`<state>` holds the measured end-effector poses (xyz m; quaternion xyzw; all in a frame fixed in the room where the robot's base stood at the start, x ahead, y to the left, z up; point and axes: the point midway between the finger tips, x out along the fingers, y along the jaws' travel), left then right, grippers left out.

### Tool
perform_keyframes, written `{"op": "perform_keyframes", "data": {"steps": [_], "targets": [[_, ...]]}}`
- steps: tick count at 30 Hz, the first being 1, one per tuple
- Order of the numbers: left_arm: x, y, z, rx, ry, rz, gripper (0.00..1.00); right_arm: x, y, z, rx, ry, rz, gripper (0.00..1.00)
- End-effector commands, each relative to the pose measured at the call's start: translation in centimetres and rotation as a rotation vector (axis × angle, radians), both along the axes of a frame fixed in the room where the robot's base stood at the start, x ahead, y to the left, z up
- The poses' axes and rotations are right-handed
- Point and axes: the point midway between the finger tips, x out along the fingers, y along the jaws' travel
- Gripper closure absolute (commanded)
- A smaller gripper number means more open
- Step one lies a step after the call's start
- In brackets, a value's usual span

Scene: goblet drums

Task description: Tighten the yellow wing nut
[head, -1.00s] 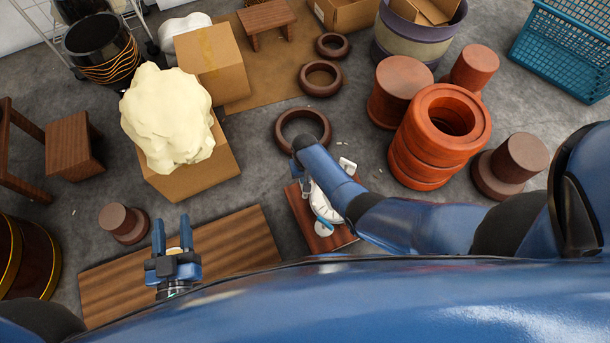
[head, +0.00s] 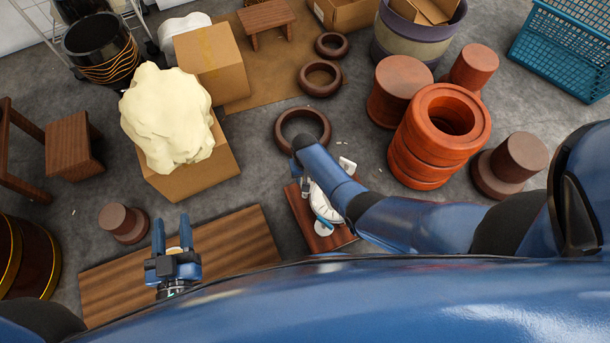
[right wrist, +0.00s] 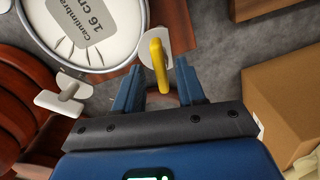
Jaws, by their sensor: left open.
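The yellow wing nut (right wrist: 158,66) shows in the right wrist view beside the round drum head (right wrist: 88,28), which has a white face with printed text and a metal rim. My right gripper (right wrist: 158,80) is open, with one finger on each side of the wing nut and visible gaps to both. In the head view the drum (head: 323,205) is partly covered by my right forearm, and the yellow wing nut is hidden. My left gripper (head: 172,232) is open and empty above a wooden board, away from the drum.
A white wing-shaped piece (right wrist: 66,93) sticks out at the drum's rim. The drum is over a small wooden stand (head: 300,208). A brown ring (head: 283,140) lies just beyond. Orange clay cylinders (head: 415,155) stand to the right. A cardboard box (head: 205,182) stands to the left.

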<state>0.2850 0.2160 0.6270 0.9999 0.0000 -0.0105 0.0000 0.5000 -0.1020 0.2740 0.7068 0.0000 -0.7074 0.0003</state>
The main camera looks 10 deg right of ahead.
Motion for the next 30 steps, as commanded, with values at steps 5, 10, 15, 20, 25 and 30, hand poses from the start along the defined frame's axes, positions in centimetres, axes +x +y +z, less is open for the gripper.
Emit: {"op": "perform_keyframes", "data": {"steps": [5, 10, 15, 20, 25, 30], "targets": [[0.0, 0.0, 0.6, 0.0, 0.0, 0.0, 0.55, 0.0, 0.0, 0.7, 0.0, -0.001, 0.0, 0.61], [0.0, 0.0, 2.1, 0.0, 0.0, 0.0, 0.55, 0.0, 0.0, 3.0, 0.001, -0.002, 0.0, 0.61], [0.0, 0.0, 3.9, 0.0, 0.0, 0.0, 0.55, 0.0, 0.0, 6.1, 0.001, -0.002, 0.0, 0.61], [0.0, 0.0, 5.2, 0.0, 0.0, 0.0, 0.55, 0.0, 0.0, 8.5, 0.0, -0.001, 0.0, 0.61], [0.0, 0.0, 5.9, 0.0, 0.0, 0.0, 0.55, 0.0, 0.0, 10.2, 0.0, 0.0, 0.0, 0.61], [0.0, 0.0, 6.1, 0.0, 0.0, 0.0, 0.55, 0.0, 0.0, 10.8, 0.0, 0.0, 0.0, 0.61]]}}
